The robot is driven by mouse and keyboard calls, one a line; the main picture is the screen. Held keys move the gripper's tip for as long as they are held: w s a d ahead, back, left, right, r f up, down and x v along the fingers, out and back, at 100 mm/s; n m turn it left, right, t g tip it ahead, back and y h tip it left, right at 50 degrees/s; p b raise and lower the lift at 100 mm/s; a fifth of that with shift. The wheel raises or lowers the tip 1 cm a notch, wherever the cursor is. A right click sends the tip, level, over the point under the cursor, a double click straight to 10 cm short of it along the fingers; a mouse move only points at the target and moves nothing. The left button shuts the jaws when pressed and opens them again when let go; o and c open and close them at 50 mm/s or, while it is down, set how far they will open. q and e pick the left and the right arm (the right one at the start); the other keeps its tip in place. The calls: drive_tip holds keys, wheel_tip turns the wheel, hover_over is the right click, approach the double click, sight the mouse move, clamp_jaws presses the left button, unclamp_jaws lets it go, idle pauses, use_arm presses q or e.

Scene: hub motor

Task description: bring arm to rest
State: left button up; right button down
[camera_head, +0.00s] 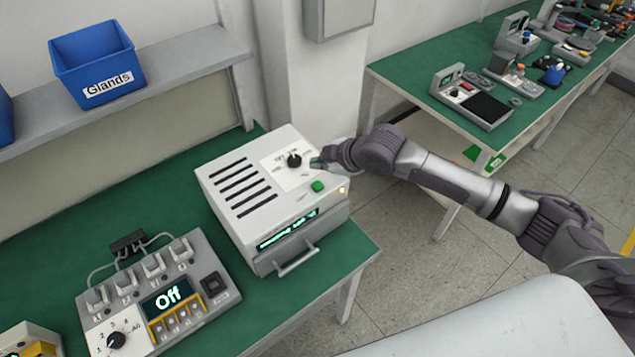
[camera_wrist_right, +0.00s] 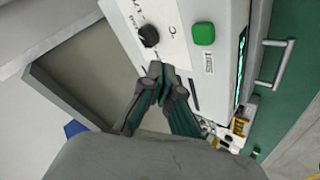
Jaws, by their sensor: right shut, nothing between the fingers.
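My right gripper (camera_head: 318,163) is shut and empty at the right edge of the white machine (camera_head: 225,172), close over its top panel. The arm reaches in from the right side of the head view. In the right wrist view the closed fingertips (camera_wrist_right: 158,72) show in front of the panel, near the black knob (camera_wrist_right: 148,37) and the green button (camera_wrist_right: 204,33). In the head view the knob (camera_head: 294,160) is just left of the fingertips and the green button (camera_head: 318,186) is just below them. I cannot tell whether the fingertips touch the panel. My left gripper is not in view.
A control box (camera_head: 207,262) reading "Off" stands on the green bench (camera_head: 335,262). A blue "Glands" bin (camera_head: 92,62) sits on the shelf. A second green bench (camera_head: 405,75) with several devices stands at the back right. A pillar rises behind the machine. Floor between the benches is open.

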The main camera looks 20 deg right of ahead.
idle(0.5)
drive_tip(key=s+a+f+m+g, duration=0.1)
drive_tip(key=s+a+f+m, duration=0.1)
drive_tip(key=s+a, duration=0.35)
drive_tip(key=s+a+f+m, duration=0.2)
drive_tip(key=s+f, duration=0.1)
drive_tip(key=s, duration=0.5)
drive_tip(key=s+d+f+m+g+h, duration=0.1)
drive_tip(key=s+d+m+h, duration=0.2)
drive_tip(key=s, duration=0.4)
drive_tip(key=s+d+m+g, duration=0.1)
drive_tip(key=s+d+m, duration=0.25)
drive_tip(key=s, duration=0.25)
drive_tip(key=s+d+f+m+g+h, duration=0.1)
drive_tip(key=s+d+m+h, duration=0.2)
drive_tip(key=s, duration=0.4)
wheel_tip(320, 180, down, 33)
drive_tip(key=d+g+y+b, duration=0.1)
drive_tip(key=g+b, duration=0.1)
drive_tip(key=b, duration=0.5)
drive_tip(key=s+d+f+b, duration=0.1)
drive_tip(key=s+f+b, duration=0.1)
drive_tip(key=s+f, duration=0.6)
drive_tip(key=s+d+f+b, duration=0.2)
drive_tip(key=s+f+b, duration=0.1)
drive_tip(key=s+f, duration=0.6)
wheel_tip(320, 180, down, 4)
drive_tip(key=shift+f+g, duration=0.2)
drive_tip(key=shift+g, duration=0.2)
